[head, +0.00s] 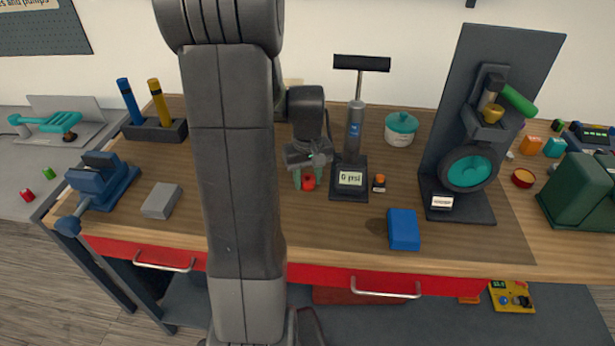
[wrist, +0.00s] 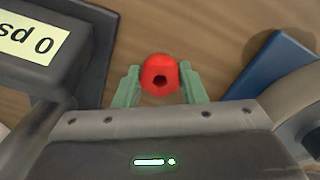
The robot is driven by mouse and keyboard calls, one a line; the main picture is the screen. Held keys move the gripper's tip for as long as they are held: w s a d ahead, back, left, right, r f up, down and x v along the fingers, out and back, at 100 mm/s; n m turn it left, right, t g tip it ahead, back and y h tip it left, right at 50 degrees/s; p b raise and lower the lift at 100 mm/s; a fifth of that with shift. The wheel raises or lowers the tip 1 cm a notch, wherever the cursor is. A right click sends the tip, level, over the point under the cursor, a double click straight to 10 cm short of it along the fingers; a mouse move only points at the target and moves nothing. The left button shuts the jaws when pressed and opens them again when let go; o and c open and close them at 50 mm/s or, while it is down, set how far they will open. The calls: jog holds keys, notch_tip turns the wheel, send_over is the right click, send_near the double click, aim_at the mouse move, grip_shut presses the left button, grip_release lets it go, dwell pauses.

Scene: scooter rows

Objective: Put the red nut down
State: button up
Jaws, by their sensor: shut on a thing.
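The red nut (head: 308,183) is between the green fingers of my gripper (head: 307,180), over the workbench just left of the pump base. In the wrist view the red nut (wrist: 160,76) shows its dark hole, and the gripper's (wrist: 160,88) two fingertips are at its sides. My gripper is shut on the nut. I cannot tell whether the nut touches the bench top or hangs a little above it.
The pump (head: 349,178) with its "0 psi" display stands close to the right of my gripper. A small orange-and-black part (head: 379,183) and a blue block (head: 404,229) are further right. A grey block (head: 161,200) and blue vise (head: 100,182) are left. Bare wood (head: 335,235) lies in front.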

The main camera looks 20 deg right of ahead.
jog(key=shift+f, duration=0.15)
jog(key=o, duration=1)
notch_tip(320, 180, up, 12)
jog(key=shift+r, duration=0.2)
jog(key=shift+f, duration=0.15)
notch_tip(320, 180, down, 12)
jog(key=shift+r, duration=1.7)
